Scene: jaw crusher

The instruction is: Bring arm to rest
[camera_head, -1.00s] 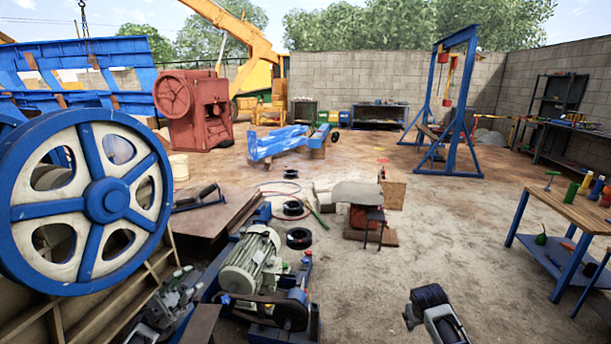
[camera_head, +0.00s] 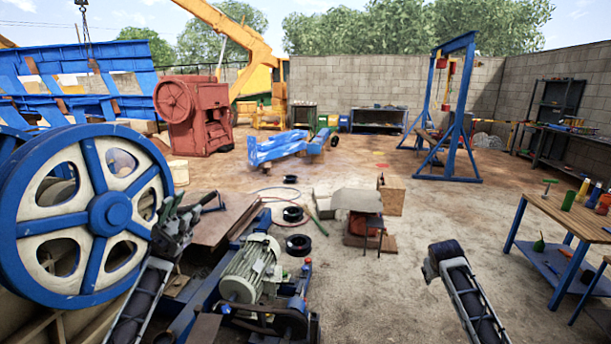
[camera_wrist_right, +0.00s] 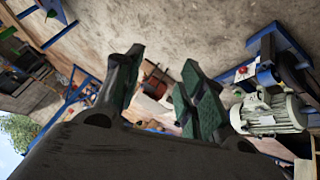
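My left arm comes up from the bottom left in the head view. Its gripper (camera_head: 178,222) is raised in front of the right side of the big blue-and-white flywheel (camera_head: 108,212). Its fingers are too small and cluttered to tell open from shut. My right arm stands at the lower right over bare ground, its dark end toward the middle; its fingers are not clear there. In the right wrist view, my right gripper (camera_wrist_right: 168,88) has its two dark fingers with green pads spread apart, nothing between them.
A motor (camera_head: 252,270) on a blue frame lies between my arms; it also shows in the right wrist view (camera_wrist_right: 270,113). A workbench (camera_head: 575,225) with bottles stands at the right. A small stand (camera_head: 358,200) is ahead. Open ground lies around my right arm.

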